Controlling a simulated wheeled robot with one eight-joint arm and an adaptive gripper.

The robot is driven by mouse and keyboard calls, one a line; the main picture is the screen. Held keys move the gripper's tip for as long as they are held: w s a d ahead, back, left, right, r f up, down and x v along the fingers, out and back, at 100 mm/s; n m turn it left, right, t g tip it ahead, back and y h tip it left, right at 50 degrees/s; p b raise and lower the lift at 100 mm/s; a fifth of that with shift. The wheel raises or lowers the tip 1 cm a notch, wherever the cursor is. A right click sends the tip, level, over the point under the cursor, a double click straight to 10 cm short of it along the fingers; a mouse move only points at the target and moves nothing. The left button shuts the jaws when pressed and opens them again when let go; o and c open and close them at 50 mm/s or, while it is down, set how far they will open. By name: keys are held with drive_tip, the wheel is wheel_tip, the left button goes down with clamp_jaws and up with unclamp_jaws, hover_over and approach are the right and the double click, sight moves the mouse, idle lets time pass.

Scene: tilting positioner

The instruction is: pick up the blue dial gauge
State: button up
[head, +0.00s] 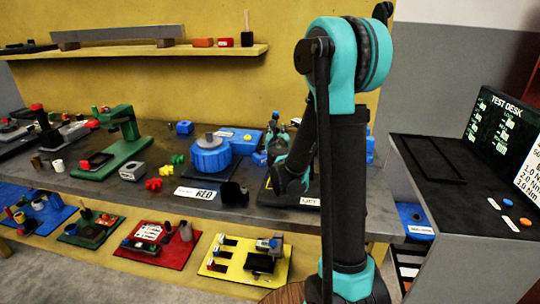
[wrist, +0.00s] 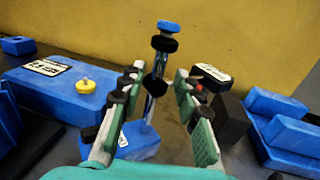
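The blue dial gauge appears to be the upright item in the wrist view, with a blue cap (wrist: 169,27), black clamps, a bright post and a blue block base (wrist: 135,142). My gripper (wrist: 160,72) is open, with one teal finger on each side of the post. The post stands between the fingers, nearer the left one; I cannot tell whether they touch. In the head view my gripper (head: 281,140) is at the back of the bench, partly behind my arm, and the gauge cannot be made out clearly there.
A blue box with a yellow knob (wrist: 85,86) stands left of my gripper. Blue blocks (wrist: 283,135) and a black block (wrist: 229,118) stand to the right. The yellow wall (head: 170,90) is close behind. A blue round positioner (head: 210,154) stands left on the bench.

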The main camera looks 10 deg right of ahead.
drive_tip(key=w, duration=0.7)
drive_tip(key=shift+d+r, duration=0.25)
drive_tip(key=shift+d, duration=0.05)
clamp_jaws()
drive_tip(key=shift+w, duration=0.1)
